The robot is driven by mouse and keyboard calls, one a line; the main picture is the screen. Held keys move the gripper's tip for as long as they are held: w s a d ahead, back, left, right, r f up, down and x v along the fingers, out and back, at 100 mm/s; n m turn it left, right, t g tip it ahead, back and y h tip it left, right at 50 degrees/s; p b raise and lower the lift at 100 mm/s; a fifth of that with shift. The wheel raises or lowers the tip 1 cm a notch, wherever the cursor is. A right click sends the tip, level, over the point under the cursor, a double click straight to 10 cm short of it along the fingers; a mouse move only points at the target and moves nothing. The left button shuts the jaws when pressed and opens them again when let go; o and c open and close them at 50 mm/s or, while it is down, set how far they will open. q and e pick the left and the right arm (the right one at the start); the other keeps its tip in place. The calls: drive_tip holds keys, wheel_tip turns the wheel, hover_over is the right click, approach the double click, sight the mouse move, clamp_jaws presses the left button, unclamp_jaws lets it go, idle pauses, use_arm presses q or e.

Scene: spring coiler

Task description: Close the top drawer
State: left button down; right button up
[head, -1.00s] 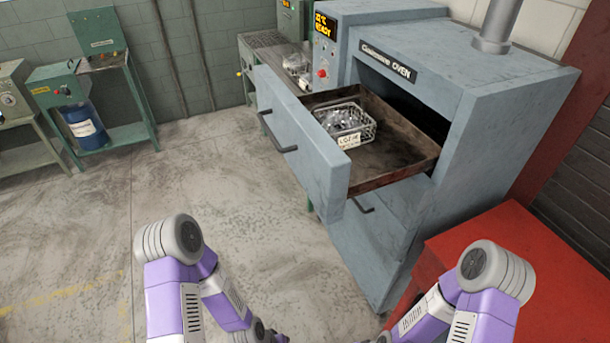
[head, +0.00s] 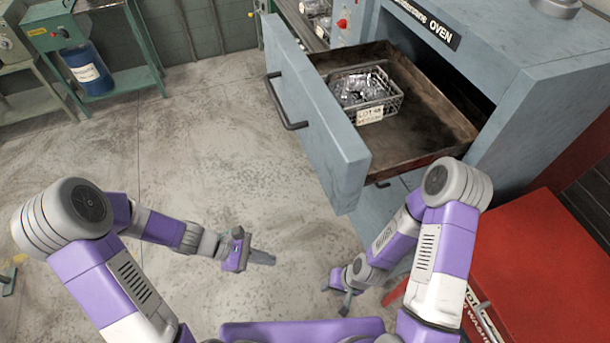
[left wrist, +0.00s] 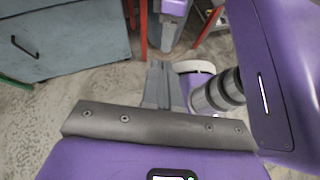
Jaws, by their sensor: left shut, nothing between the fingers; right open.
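The top drawer (head: 315,115) of the blue-grey oven (head: 540,70) is pulled far out, with its dark bar handle (head: 284,104) on the front panel. My right gripper (head: 343,299) is open and empty, low in front of the oven, touching nothing visible.
A red cabinet (head: 535,265) stands right of the oven, close to my right arm. A green bench with a blue drum (head: 87,70) is at the far left. The left wrist view shows a blue-grey panel with a handle (left wrist: 24,46). The floor (head: 190,130) left of the drawer is clear.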

use_arm(q)
drive_tip(key=w+a+r+n+t+h, duration=0.1)
drive_tip(key=w+r+n+t+h, duration=0.25)
drive_tip(key=r, duration=0.55)
drive_tip(key=w+a+r+n+t+h, duration=0.1)
drive_tip(key=w+r+n+t+h, duration=0.15)
drive_tip(key=w+r, duration=0.4)
approach(319, 175)
drive_tip(key=shift+m, duration=0.4)
drive_tip(key=x, duration=0.7)
drive_tip(key=shift+w+b, duration=0.15)
drive_tip(key=shift+b, duration=0.2)
drive_tip(key=shift+f, duration=0.1)
